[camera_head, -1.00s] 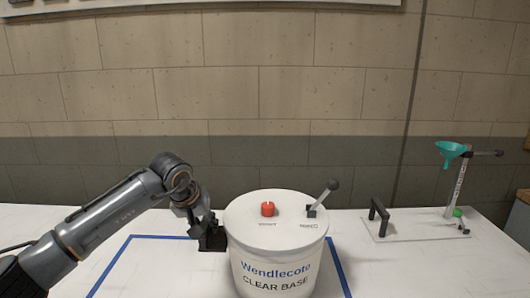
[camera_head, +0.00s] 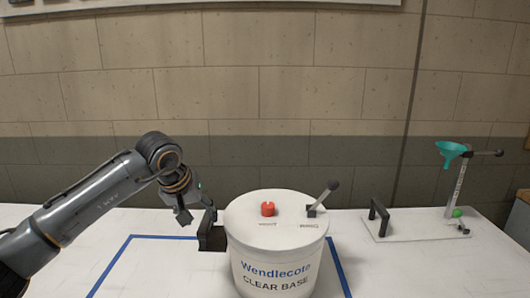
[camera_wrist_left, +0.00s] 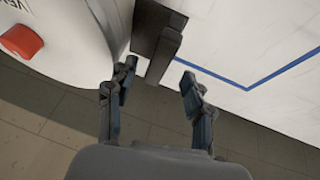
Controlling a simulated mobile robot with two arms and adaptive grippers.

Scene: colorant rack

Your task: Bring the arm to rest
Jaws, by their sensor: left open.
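My left arm comes in from the left in the head view. Its gripper (camera_head: 195,209) is open and empty, just left of and above the black handle (camera_head: 207,238) on the left side of the white bucket (camera_head: 275,262). In the left wrist view the open fingers (camera_wrist_left: 158,72) point toward the dark handle (camera_wrist_left: 158,35), with nothing held between them. The bucket reads "Wendlecote CLEAR BASE". My right gripper is not in view.
The bucket's lid carries a red knob (camera_head: 268,209) and a black-tipped lever (camera_head: 322,198). Blue tape (camera_head: 112,262) marks the white table around the bucket. A stand with a teal funnel (camera_head: 452,151) and a black handle (camera_head: 379,214) is at the right. The table left of the tape is clear.

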